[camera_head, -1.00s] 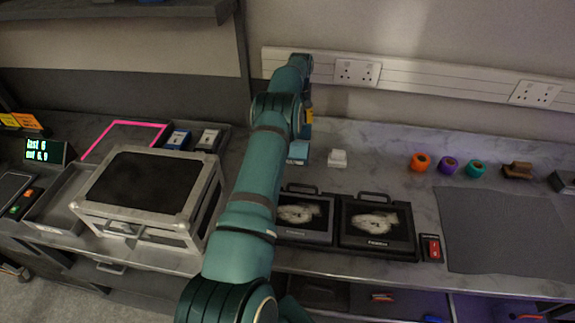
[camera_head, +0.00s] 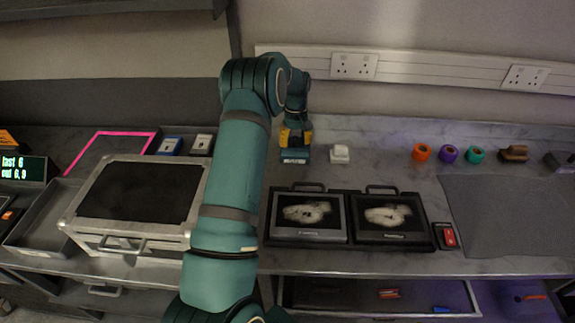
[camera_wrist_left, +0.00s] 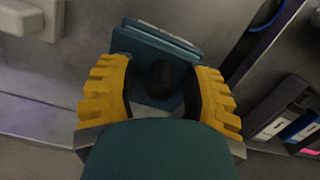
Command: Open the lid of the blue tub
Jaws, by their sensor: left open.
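The blue tub (camera_head: 294,156) is a small teal-blue box on the counter, left of a white block. Its lid looks shut, though the arm and gripper hide part of it. My left gripper (camera_head: 296,138), with yellow fingers, is right at the tub's far side in the head view. In the left wrist view the tub (camera_wrist_left: 185,62) lies between and beyond the two spread fingers (camera_wrist_left: 165,98), with a dark round patch on its face. The gripper is open; I cannot tell whether a finger touches the tub. My right gripper is out of view.
A white block (camera_head: 340,154) stands just right of the tub. Two black framed picture cases (camera_head: 308,239) lie in front. A silver case (camera_head: 75,214) stands at left. Orange, purple and teal rolls (camera_head: 421,152) and a grey mat (camera_head: 510,225) are at right.

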